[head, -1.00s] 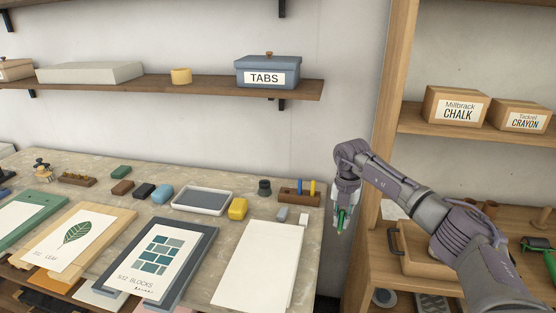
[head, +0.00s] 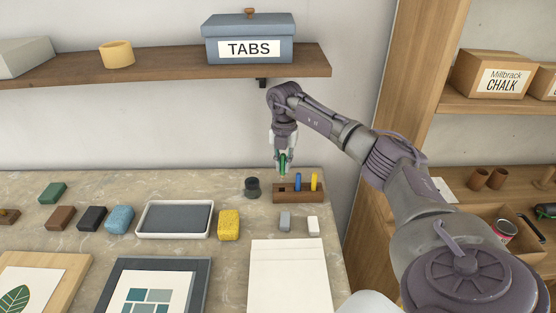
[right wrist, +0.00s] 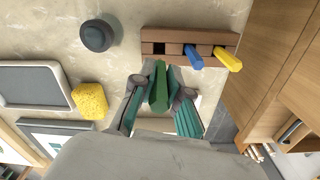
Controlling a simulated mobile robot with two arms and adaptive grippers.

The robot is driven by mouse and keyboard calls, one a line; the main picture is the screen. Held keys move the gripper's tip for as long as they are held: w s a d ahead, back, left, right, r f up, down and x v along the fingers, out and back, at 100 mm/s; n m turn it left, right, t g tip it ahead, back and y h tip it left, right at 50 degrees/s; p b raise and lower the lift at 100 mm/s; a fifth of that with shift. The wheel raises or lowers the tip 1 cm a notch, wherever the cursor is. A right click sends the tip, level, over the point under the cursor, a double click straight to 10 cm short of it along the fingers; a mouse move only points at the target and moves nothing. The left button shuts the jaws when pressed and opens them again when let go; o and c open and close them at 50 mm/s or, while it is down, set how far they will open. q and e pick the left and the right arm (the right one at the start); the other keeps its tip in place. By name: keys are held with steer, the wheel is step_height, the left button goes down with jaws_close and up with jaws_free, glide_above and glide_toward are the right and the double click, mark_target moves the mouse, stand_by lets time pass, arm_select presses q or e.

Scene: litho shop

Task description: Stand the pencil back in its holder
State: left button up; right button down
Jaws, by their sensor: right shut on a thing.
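The pencil is green (head: 282,164). It is held upright in my right gripper (head: 282,168), its lower end just above the left part of the brown wooden holder (head: 300,197). The holder stands at the back right of the worktop, with a blue pencil (head: 298,182) and a yellow pencil (head: 314,181) upright in its right part. In the right wrist view the green pencil (right wrist: 158,85) is between the fingers, apart from the holder (right wrist: 205,37) in the picture. My left gripper is not in view.
A dark round pot (head: 252,187) stands just left of the holder. A grey block (head: 285,221) and a white block (head: 313,225) lie in front of it. A yellow sponge (head: 228,225) and a shallow tray (head: 174,219) are to the left. A shelf (head: 180,75) hangs above.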

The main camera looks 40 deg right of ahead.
mark_target(282, 173)
steer(key=shift+f, duration=0.45)
steer(key=shift+f+b, duration=0.35)
steer(key=shift+b, duration=0.15)
steer(key=shift+w+f+b, duration=0.2)
steer(key=shift+f+b, duration=0.8)
steer(key=shift+f, duration=0.25)
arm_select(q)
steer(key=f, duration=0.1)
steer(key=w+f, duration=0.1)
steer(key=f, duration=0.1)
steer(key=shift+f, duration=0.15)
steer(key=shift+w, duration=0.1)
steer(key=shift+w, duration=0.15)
arm_select(e)
steer(key=shift+f, duration=0.1)
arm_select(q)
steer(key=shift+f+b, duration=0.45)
arm_select(e)
steer(key=shift+f, duration=1.6)
